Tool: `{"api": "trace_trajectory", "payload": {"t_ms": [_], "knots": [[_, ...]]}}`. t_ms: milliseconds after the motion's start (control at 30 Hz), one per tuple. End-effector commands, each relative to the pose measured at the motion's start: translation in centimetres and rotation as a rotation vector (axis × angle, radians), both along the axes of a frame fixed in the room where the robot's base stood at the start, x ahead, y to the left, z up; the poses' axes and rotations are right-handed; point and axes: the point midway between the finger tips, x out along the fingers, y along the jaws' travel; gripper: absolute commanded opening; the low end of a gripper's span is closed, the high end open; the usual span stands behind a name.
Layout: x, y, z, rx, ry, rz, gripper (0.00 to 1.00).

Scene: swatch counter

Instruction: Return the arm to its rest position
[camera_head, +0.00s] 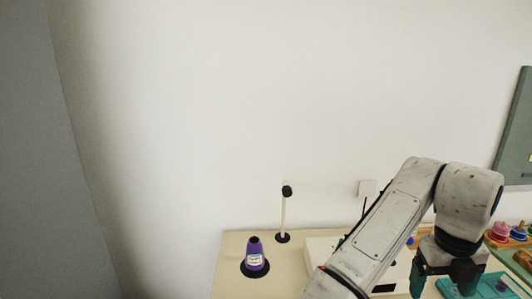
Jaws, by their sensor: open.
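My arm rises from the bottom of the head view and bends over at the right. My gripper (440,290) hangs from its end, pointing down, with dark teal fingers. The fingers are apart, and I see nothing held between them. The fingertips are close to the bottom edge of the picture, above or near a teal tray (490,285) on the right. I cannot tell whether they touch anything.
A purple thread cone (255,258) stands on the pale counter (232,270), with a white post (284,215) behind it. Pink and blue spools (510,231) sit at the far right. A green board (516,135) hangs on the wall.

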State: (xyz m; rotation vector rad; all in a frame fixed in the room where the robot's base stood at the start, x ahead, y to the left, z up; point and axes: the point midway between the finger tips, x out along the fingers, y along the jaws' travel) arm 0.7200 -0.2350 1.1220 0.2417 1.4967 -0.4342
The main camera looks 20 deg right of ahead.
Motion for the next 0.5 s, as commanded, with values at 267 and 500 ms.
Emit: {"api": "trace_trajectory", "payload": {"t_ms": [267,500], "knots": [[-1.2,-2.9,-2.8,-0.163,0.05,0.309,0.87],[-2.2,-5.0,-7.0,-0.355,0.2,0.845,0.87]]}}
